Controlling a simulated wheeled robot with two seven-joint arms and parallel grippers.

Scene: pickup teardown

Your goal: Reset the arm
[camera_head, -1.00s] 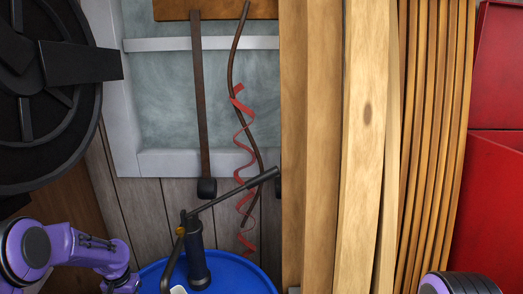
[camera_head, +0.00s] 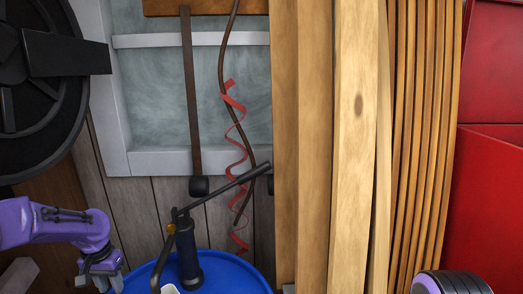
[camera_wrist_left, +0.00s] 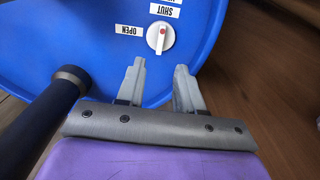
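My left arm is purple and comes in at the lower left of the head view. Its gripper (camera_head: 102,279) hangs beside the left rim of a blue drum. In the left wrist view the gripper (camera_wrist_left: 160,85) has its two grey fingers apart with nothing between them. The blue drum (camera_wrist_left: 100,30) lies beyond the fingertips, with a white round dial (camera_wrist_left: 160,38) and labels reading OPEN and SHUT. My right gripper is not in view; only a dark, purple-ringed part of mine shows at the lower right of the head view.
A dark hand pump (camera_head: 188,250) stands on the drum. Wooden boards (camera_head: 355,150) stand to the right, then red cabinets (camera_head: 490,190). A large black wheel-like reel (camera_head: 40,90) is at upper left. A red coil (camera_head: 236,150) hangs behind the pump.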

